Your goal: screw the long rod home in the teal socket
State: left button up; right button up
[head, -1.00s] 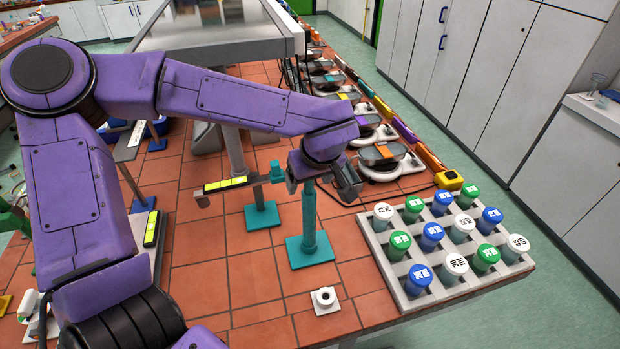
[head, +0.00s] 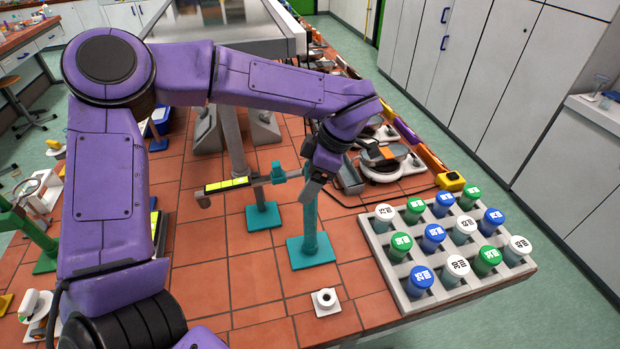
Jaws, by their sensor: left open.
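A grey bar with yellow-green panels (head: 227,185), which I take to be the long rod, lies level above the bench. Its left end has a grey knob. A teal block (head: 277,173), probably the teal socket, sits near the bar's right end; I cannot tell how far the bar goes in. A teal upright (head: 310,228) on a square teal base stands in front. Another teal base (head: 263,217) stands behind. My left gripper (head: 312,190) is open and points down at the top of the front upright, hiding it. Contact is unclear. My right gripper is out of view.
A grey rack (head: 386,274) with several blue, green and white capped bottles stands at the right bench edge. A small white block with a dark hole (head: 326,300) lies in front. Balances (head: 381,160) line the back right. Tiles left of the bases are clear.

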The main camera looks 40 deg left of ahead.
pick_arm(q)
jog(key=n, duration=0.2)
jog(key=n+g+h, duration=0.1)
jog(key=shift+s+n, duration=0.25)
jog(key=shift+n, duration=0.15)
jog(key=shift+a+n+g+h, duration=0.1)
jog(key=shift+n+g+h, duration=0.2)
jog(key=shift+n, duration=0.6)
jog(key=shift+w+a+n, duration=0.1)
jog(key=shift+n, duration=0.2)
jog(key=shift+f+n+h+b, duration=0.15)
jog(key=shift+n+h+b, duration=0.15)
jog(key=shift+n+b, duration=0.2)
jog(key=n+b, duration=0.1)
jog(key=n+h, duration=0.1)
jog(key=n+b, duration=0.1)
jog(key=n, duration=0.1)
jog(key=shift+s+d+f+g+h+b, duration=0.15)
jog(key=shift+s+d+g+h+b, duration=0.05)
jog(key=shift+s+g+h+b, duration=0.15)
jog(key=shift+a+n, duration=0.1)
jog(key=shift+n, duration=0.3)
jog(key=shift+w+a+r+n+h, duration=0.1)
jog(key=shift+r+n+h, duration=0.1)
jog(key=shift+n+h, duration=0.1)
jog(key=shift+r, duration=0.1)
